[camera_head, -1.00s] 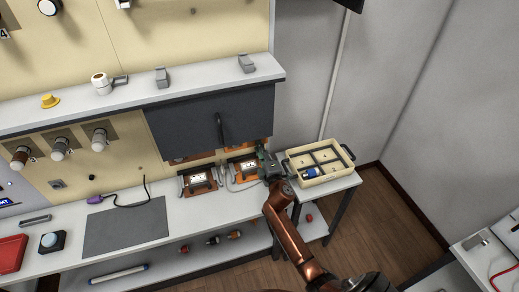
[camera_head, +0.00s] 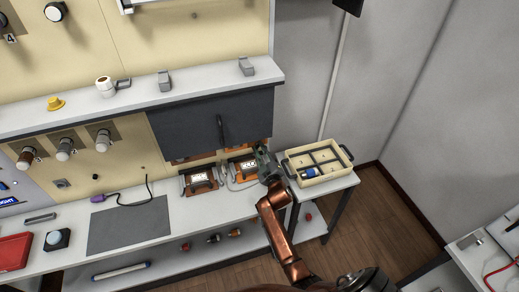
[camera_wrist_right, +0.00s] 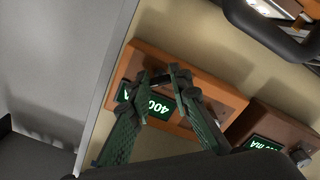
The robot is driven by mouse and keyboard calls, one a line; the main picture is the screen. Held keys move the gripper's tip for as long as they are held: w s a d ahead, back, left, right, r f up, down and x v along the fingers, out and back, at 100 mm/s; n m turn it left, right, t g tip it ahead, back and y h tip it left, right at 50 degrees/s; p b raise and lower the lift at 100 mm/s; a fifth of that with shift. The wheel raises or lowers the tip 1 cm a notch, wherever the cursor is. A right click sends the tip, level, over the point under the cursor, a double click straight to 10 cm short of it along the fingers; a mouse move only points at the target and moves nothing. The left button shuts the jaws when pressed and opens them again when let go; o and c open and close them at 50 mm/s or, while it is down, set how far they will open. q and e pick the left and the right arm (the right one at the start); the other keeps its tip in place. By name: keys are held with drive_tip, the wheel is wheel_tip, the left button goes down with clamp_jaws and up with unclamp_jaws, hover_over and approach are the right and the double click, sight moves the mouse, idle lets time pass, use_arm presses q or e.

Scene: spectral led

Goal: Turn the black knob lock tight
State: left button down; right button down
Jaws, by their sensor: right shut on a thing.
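My right gripper (camera_head: 261,158) is at the wall under the dark cabinet, at the right end of the workbench. In the right wrist view its green fingers (camera_wrist_right: 167,74) are closed in front of an orange box (camera_wrist_right: 210,92) with a lit display (camera_wrist_right: 160,104) reading 400 and "mA", partly covered by the fingers. They are shut on a small dark piece, apparently the black knob, which is mostly hidden between the tips. A second brown box (camera_wrist_right: 283,122) with an mA display and a knob (camera_wrist_right: 300,155) is to its right. My left gripper is out of view.
The dark cabinet (camera_head: 195,125) hangs above the gripper. Orange-framed units (camera_head: 200,181) with handles stand on the workbench to its left. A cream divided tray (camera_head: 317,176) sits on a side table to the right, close to my arm. The grey mat (camera_head: 128,226) is mostly clear.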

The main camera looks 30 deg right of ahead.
drive_tip(key=shift+f+m, duration=0.15)
drive_tip(key=shift+m, duration=0.15)
drive_tip(key=c, duration=1.8)
unclamp_jaws()
drive_tip(key=shift+o, duration=0.2)
drive_tip(key=v, duration=1.2)
